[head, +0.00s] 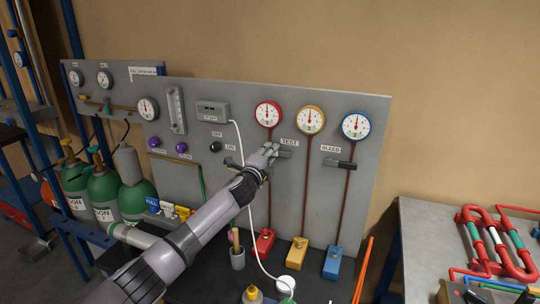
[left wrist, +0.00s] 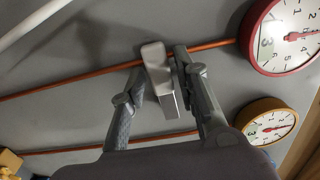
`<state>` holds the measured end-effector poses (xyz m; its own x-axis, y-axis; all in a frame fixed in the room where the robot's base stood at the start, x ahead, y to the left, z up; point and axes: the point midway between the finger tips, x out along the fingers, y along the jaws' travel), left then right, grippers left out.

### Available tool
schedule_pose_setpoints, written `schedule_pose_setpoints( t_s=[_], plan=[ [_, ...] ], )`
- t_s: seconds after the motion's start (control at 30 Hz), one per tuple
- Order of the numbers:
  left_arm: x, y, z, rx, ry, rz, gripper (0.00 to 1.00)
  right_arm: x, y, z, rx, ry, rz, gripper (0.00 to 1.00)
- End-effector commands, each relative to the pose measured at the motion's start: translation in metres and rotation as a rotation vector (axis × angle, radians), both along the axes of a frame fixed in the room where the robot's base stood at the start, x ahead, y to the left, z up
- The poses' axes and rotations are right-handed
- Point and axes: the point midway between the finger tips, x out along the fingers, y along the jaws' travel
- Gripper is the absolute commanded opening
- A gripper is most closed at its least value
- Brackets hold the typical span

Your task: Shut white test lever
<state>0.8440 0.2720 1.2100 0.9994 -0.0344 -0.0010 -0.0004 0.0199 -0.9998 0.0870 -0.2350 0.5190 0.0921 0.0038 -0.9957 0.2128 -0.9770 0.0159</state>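The white test lever (left wrist: 160,75) is a pale grey-white handle on the grey panel. In the head view it is near the TEST label (head: 289,141), mostly hidden by my left gripper (head: 270,152). In the left wrist view my left gripper (left wrist: 160,68) has one finger on each side of the lever, very close to it. I cannot tell whether both fingers press on it. My right gripper is not in view.
The panel (head: 375,200) carries red, yellow and blue gauges with brown pipes. A dark lever (head: 340,164) sits right of TEST, under BLEED. A white cable (head: 250,205) hangs down behind my arm. Green bottles (head: 103,190) stand left. A bench with red pipes (head: 420,225) is at right.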

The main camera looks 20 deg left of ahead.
Motion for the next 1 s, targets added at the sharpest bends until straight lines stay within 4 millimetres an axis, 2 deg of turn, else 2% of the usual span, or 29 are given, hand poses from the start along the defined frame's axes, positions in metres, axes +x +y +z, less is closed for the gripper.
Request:
schedule_pose_setpoints(
  t_s=[0.1,0.4,0.57,0.77,1.0],
  plan=[
    [0.000,0.000,0.000,-0.002,0.000,0.000,0.38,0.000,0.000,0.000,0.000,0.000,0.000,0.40],
    [-0.001,0.000,0.001,-0.004,-0.001,0.000,0.38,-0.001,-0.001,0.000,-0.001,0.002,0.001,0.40],
    [-0.009,0.002,0.000,-0.003,-0.001,0.002,0.38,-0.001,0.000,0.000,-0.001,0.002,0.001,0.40],
    [-0.036,0.002,-0.001,-0.003,0.000,-0.001,0.38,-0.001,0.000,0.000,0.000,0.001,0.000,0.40],
    [-0.077,0.003,-0.001,-0.003,0.001,-0.001,0.38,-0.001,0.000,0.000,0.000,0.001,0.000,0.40]
  ],
)
